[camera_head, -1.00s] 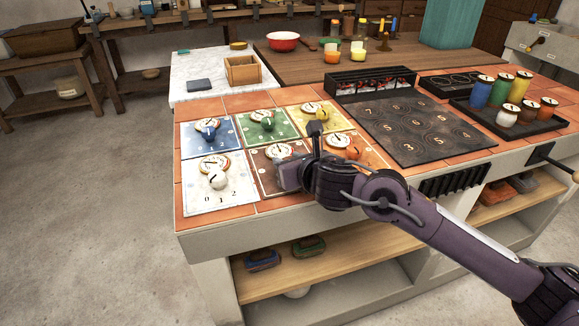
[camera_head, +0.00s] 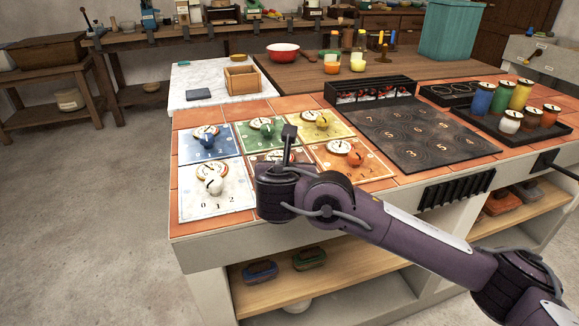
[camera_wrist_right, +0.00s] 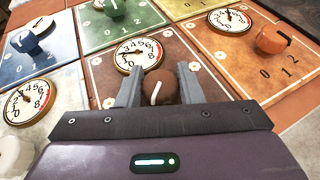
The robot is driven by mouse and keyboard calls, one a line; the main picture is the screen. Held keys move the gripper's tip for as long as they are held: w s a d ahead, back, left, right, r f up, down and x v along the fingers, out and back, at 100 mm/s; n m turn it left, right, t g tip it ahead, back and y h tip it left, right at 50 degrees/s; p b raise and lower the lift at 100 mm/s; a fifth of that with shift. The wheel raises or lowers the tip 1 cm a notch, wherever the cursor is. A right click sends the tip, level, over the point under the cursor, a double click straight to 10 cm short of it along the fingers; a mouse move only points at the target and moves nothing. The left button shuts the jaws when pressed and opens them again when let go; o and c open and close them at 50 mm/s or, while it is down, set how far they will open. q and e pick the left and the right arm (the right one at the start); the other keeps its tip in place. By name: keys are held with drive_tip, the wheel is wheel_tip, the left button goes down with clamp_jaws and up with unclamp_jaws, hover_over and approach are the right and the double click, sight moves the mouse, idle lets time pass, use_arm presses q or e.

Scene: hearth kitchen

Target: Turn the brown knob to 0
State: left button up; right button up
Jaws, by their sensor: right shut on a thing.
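The brown knob (camera_wrist_right: 161,93) has a white pointer line, tilted slightly right of straight up in the right wrist view. My right gripper (camera_wrist_right: 160,84) is shut on it, one finger on each side. The brown panel (camera_wrist_right: 178,50) carries a round white dial (camera_wrist_right: 138,54) just beyond the knob. The panel's numbers near the knob are mostly hidden by my gripper. In the head view my gripper and wrist cover the knob and most of the panel; part of the dial shows behind them. My left gripper is not in view.
Blue (camera_head: 208,142), green (camera_head: 266,131), yellow (camera_head: 321,122), orange (camera_head: 355,157) and white (camera_head: 214,185) knobs stand close around on their own panels. A black numbered board (camera_head: 425,135) lies to the right. Jars (camera_head: 510,121) stand on a tray beyond it.

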idle(0.3)
drive_tip(key=o, duration=1)
drive_tip(key=shift+c, duration=0.2)
drive_tip(key=p+v, duration=0.1)
drive_tip(key=v, duration=0.5)
drive_tip(key=shift+s+r+p, duration=0.1)
drive_tip(key=shift+s+p, duration=0.2)
drive_tip(key=shift+s+r, duration=0.2)
drive_tip(key=shift+s, duration=0.35)
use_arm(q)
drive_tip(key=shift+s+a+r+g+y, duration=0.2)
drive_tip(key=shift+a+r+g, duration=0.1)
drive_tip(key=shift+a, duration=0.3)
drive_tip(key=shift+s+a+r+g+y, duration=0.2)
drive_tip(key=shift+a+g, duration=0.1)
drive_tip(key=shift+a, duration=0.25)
